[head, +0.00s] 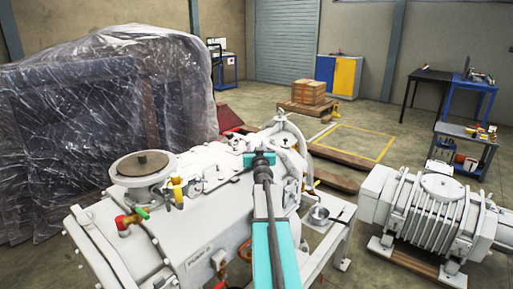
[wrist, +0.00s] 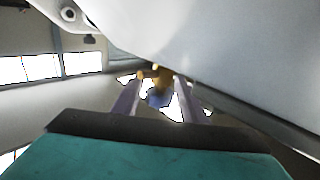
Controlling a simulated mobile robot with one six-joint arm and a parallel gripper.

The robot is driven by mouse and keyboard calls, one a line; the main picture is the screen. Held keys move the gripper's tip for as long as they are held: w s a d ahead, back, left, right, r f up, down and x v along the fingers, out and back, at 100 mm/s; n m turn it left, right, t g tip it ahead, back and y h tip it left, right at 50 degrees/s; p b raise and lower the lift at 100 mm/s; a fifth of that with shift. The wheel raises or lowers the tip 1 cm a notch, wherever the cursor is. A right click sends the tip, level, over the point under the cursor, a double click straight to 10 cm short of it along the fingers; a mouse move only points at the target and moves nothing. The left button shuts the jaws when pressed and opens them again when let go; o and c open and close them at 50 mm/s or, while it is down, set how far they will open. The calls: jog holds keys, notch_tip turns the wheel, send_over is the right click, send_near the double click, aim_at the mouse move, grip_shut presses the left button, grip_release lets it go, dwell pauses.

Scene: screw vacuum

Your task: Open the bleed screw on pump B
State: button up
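In the wrist view the two fingers of my gripper (wrist: 158,88) are apart and point forward. A small brass-coloured piece with a blue part below it (wrist: 159,78) shows between the fingertips; I cannot tell whether it is the bleed screw or whether the fingers touch it. The fingertips are hidden in the head view.
A pale grey rounded surface (wrist: 220,45) lies close above the fingers in the wrist view. A second white pump (head: 432,215) stands on the right. A plastic-wrapped block (head: 110,110) stands at left. A yellow-marked floor area (head: 355,143) and boxes (head: 309,91) are behind.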

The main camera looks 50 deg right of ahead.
jog(key=shift+d, duration=0.1)
jog(key=c, duration=0.7)
jog(key=shift+s, duration=0.15)
jog(key=shift+c, duration=0.7)
jog(key=shift+f, duration=0.1)
